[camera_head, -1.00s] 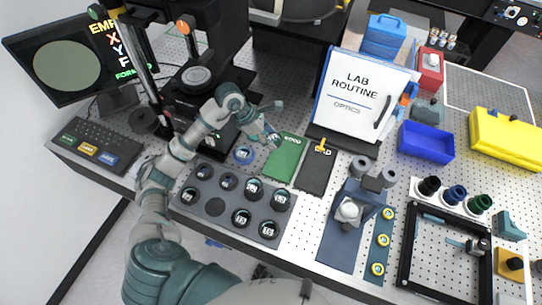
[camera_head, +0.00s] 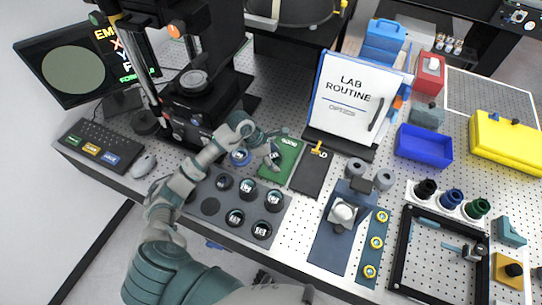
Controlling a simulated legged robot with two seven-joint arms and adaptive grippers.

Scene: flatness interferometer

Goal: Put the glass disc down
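My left gripper (camera_head: 274,152) is over the left part of the green mat (camera_head: 287,161) marked GOOD, with its fingers pointing down at it. A small roundish patch shows at the fingertips, possibly the glass disc; the fingers hide most of it, and I cannot tell whether it is gripped or touches the mat. Several dark-ringed glass discs sit in the grey tray (camera_head: 190,207), which has one empty round recess (camera_head: 210,206). My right gripper is not in view.
The LAB ROUTINE board (camera_head: 348,98) stands behind the mats. A blue fixture (camera_head: 335,246) and an open blue bin (camera_head: 424,146) are to the right.

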